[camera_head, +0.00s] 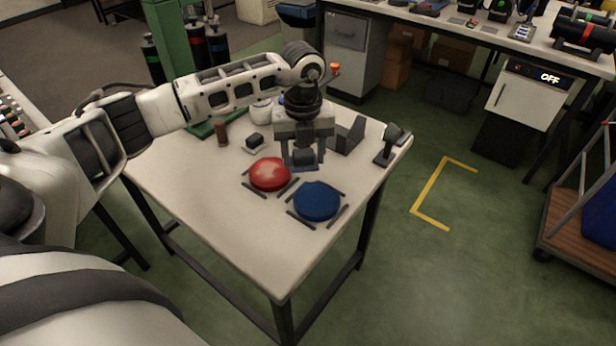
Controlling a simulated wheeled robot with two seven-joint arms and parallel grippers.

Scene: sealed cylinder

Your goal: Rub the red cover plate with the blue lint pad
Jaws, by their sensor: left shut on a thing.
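The red cover plate (270,174) is a round disc on the white table, with a pale whitish patch on its top and dark bars around it. My left gripper (304,155) points down just behind and to the right of the red plate. It is shut on the blue lint pad (301,168), which shows as a blue flat edge under a dark block between the fingers. Whether the pad touches the table or hangs just above it, I cannot tell. My right gripper is not in view.
A blue round plate (317,201) sits right-front of the red one, between dark bars. A black wedge-shaped stand (347,136), a dark stand (388,150), a small dark block (254,141) and a brown cylinder (222,134) stand around. The table's (222,207) front is clear.

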